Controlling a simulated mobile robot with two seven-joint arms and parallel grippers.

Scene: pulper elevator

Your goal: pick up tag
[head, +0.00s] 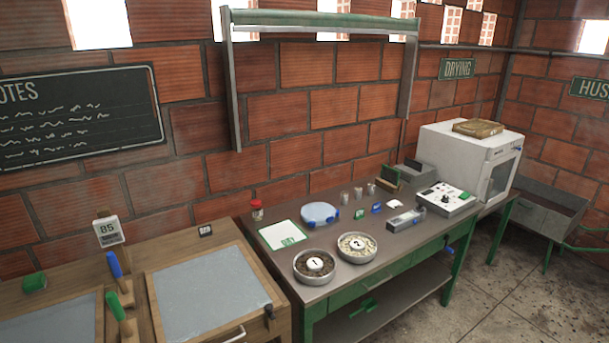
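Several small cards could be the tag, and I cannot tell which one is meant. A small black card with pale marks (206,231) stands on the back of the wooden bench. A green card (360,213), a blue card (376,208) and a white card (392,205) are on the green-framed table, behind two round trays. The left tray (302,277) holds dark contents and a round label "1"; the right tray (347,256) holds pale contents and a label "2". Neither of my grippers shows in the head view.
The wooden bench (165,257) carries a sign reading 85 (108,230) and blue- and green-handled tools (114,265). A clipboard-like sheet (282,235), blue-rimmed dish (320,213), control box (446,198) and white oven-like machine (450,150) occupy the table. Concrete floor (480,290) is clear at right.

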